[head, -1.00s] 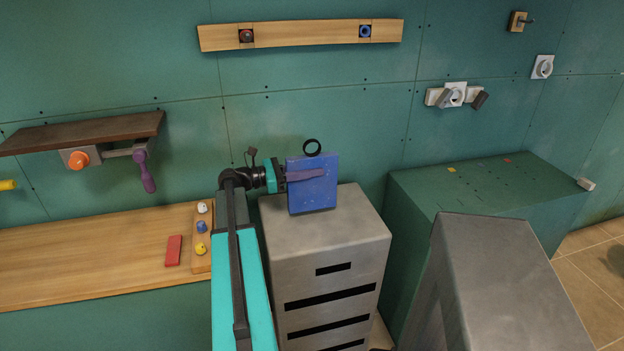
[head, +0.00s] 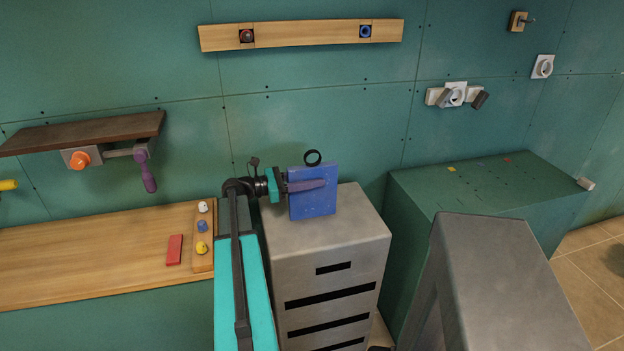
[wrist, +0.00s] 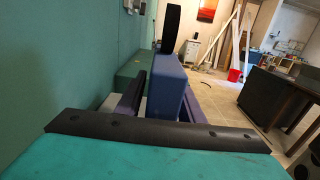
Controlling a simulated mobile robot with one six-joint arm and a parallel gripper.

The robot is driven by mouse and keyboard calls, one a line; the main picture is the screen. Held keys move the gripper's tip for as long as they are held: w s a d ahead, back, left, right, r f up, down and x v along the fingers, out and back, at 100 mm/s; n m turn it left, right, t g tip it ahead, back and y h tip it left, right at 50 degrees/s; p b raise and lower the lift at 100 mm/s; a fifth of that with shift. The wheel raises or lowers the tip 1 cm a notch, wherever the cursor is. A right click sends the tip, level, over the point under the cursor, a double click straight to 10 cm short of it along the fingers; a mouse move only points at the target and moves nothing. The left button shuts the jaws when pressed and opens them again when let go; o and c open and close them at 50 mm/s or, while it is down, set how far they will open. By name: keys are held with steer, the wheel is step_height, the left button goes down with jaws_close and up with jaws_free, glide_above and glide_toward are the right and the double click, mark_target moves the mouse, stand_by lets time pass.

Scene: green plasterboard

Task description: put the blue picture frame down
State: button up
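The blue picture frame (head: 314,204), a flat upright panel with a black ring (head: 313,157) on its top edge, is over the top of the grey cabinet (head: 345,236). My gripper (head: 305,186) comes from the left, with one purple finger across the frame's near face. In the wrist view the frame (wrist: 168,88) stands edge-on between the two purple fingers (wrist: 163,100), which are shut on it. I cannot tell whether its lower edge touches the cabinet top.
A green block (head: 480,190) stands to the right, and a grey slanted body (head: 500,280) is in front of it. A wooden bench (head: 90,255) with a red block (head: 174,249) and coloured knobs is at left. The green wall is close behind the cabinet.

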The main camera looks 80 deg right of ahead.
mark_target(288, 182)
stand_by(0.4)
steer(key=shift+w+r, duration=0.1)
steer(key=shift+w, duration=0.05)
steer(key=b+v, duration=0.1)
steer(key=v, duration=0.9)
steer(key=shift+w+a+b, duration=0.1)
steer(key=shift+w+b, duration=0.05)
steer(key=shift+b, duration=0.25)
steer(key=shift+w+a, duration=0.3)
steer(key=shift+w, duration=0.3)
steer(key=shift+r, duration=0.15)
